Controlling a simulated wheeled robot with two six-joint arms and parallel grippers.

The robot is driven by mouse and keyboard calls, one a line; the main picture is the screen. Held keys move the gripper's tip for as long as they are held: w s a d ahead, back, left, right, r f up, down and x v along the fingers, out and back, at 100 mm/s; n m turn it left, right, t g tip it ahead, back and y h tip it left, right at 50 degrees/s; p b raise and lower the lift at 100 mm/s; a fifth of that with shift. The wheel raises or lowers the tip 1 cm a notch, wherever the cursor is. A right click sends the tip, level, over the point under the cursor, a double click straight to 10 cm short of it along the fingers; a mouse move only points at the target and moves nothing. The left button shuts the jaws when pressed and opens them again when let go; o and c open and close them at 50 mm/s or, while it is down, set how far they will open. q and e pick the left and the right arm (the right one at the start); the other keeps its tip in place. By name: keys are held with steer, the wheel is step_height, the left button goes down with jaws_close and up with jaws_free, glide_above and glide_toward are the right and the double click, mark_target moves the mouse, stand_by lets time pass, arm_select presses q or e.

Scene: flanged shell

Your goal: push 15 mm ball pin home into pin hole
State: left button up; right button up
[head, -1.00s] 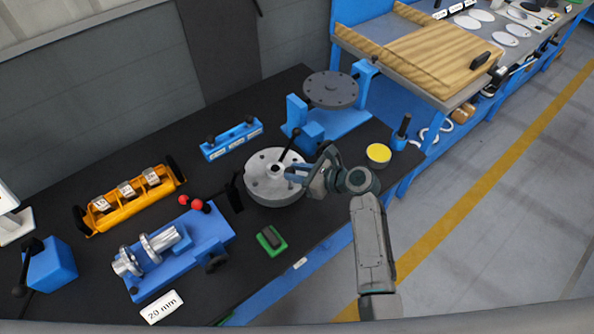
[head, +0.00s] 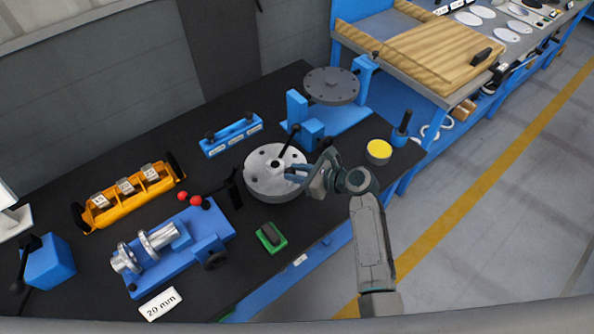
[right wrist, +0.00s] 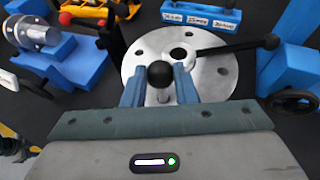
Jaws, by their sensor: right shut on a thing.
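The ball pin (right wrist: 160,75), a black ball on a short grey shank, stands between the blue fingers of my right gripper (right wrist: 159,88) in the right wrist view. The gripper is shut on it. The round grey flanged part (right wrist: 199,73) lies just beyond and below the fingers; several holes and a dark centre hole show in its face. In the head view, my right gripper (head: 293,173) is over the right edge of this flanged part (head: 262,184). The pin's lower end is hidden, so I cannot tell whether it sits in a hole. My left gripper is not in view.
A black lever (head: 287,143) rises over the flanged part. A blue stand with a dark disc (head: 331,85) is behind, a yellow-topped tin (head: 378,151) to the right. A green block (head: 271,238) and a blue fixture (head: 207,232) are in front and left.

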mark_target(297, 187)
steer(key=shift+f+b, duration=0.85)
steer(key=shift+f, duration=0.95)
steer(key=o, duration=1.1)
steer(key=b+v, duration=0.2)
steer(key=v, duration=0.9)
steer(key=shift+b, duration=0.4)
